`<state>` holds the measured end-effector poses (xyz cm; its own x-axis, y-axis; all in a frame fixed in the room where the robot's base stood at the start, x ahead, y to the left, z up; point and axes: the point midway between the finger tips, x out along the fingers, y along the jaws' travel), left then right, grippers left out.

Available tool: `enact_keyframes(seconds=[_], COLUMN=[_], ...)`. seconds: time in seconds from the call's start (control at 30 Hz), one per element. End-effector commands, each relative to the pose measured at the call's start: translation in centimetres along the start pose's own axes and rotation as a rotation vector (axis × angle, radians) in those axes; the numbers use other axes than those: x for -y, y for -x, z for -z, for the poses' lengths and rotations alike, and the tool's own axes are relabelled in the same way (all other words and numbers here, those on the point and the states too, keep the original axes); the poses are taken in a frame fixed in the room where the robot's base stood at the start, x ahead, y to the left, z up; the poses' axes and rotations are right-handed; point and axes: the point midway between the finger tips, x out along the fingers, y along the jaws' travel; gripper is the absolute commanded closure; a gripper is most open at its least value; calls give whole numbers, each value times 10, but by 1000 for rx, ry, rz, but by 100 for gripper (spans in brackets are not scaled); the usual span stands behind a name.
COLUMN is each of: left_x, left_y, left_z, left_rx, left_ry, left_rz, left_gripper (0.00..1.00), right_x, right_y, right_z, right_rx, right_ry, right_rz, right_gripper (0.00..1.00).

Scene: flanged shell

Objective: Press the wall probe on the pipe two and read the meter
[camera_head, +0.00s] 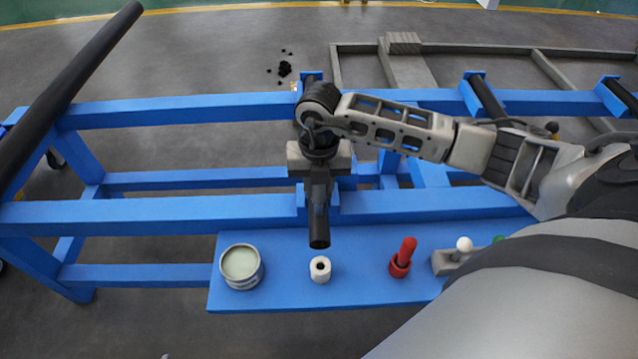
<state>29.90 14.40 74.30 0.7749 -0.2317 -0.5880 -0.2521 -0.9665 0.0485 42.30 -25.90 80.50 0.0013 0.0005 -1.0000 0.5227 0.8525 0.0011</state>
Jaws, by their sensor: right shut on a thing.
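My right gripper (318,178) points down over a dark pipe (319,228) that lies across the blue rails; the pipe's near end shows just below the gripper. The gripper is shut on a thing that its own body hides. I cannot tell from this view whether that is the wall probe, or whether it touches the pipe. Other dark pipes lie across the rails at the right (486,97) and far right (622,95), and a long one (65,85) lies at the left. I cannot make out a meter reading. My left gripper is not in view.
A blue shelf (350,293) in front of the rack (150,210) holds a tin of pale green stuff (241,265), a white hollow cylinder (320,269), a red handled thing in a red cup (402,257) and a grey block with a white knob (458,255). My right arm covers the right side.

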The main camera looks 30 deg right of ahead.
Motion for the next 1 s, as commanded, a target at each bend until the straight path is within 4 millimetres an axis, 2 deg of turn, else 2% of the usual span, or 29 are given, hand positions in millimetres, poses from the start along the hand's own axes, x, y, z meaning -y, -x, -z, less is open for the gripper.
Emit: enact_keyframes(seconds=[1.0], left_x=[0], left_y=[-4], left_z=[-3], left_rx=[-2], left_ry=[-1], left_rz=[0], left_gripper=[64], right_x=[0], right_y=[-5], right_z=[0], right_rx=[0], right_ry=[0], right_rz=[0], right_gripper=[95])
